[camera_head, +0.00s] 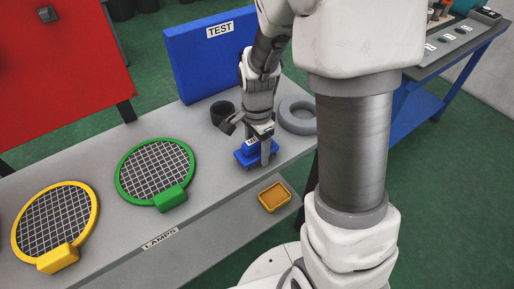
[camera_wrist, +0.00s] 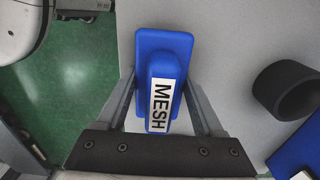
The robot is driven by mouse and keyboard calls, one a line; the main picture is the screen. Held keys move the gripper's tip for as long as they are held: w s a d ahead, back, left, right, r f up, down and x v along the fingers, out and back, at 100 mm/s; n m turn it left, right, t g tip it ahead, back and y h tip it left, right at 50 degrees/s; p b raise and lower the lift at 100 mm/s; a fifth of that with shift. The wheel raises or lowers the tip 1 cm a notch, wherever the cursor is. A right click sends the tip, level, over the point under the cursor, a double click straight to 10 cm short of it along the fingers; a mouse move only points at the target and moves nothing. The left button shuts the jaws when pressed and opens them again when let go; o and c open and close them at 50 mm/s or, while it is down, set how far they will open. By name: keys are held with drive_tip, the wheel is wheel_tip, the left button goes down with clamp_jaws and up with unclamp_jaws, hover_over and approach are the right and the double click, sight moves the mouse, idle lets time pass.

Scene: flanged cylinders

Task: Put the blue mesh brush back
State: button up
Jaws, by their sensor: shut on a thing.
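The blue mesh brush (camera_head: 247,158) is at the right part of the grey table in the head view, at or just above the surface; I cannot tell whether it touches. In the wrist view the brush (camera_wrist: 160,45) has a blue base and a raised handle with a white "MESH" label. My gripper (camera_head: 262,150) points down over the brush and is shut on its handle. In the wrist view my gripper's fingers (camera_wrist: 158,88) lie on both sides of the handle. Part of the brush is hidden behind the fingers in the head view.
Green (camera_head: 150,168) and yellow (camera_head: 52,220) framed meshes lie left. An orange tray (camera_head: 274,195) sits on the lower front ledge.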

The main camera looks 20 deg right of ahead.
drive_tip(key=shift+f, duration=0.15)
drive_tip(key=o, duration=1.4)
drive_tip(key=shift+o, duration=0.2)
wheel_tip(320, 180, up, 12)
drive_tip(key=shift+r+p, duration=0.15)
drive_tip(key=shift+p, duration=1.05)
drive_tip(key=s+r+n+t, duration=0.5)
drive_tip(key=s+r+n, duration=0.6)
drive_tip(key=s+n, duration=0.3)
drive_tip(key=shift+r+t, duration=0.15)
drive_tip(key=shift+t, duration=0.15)
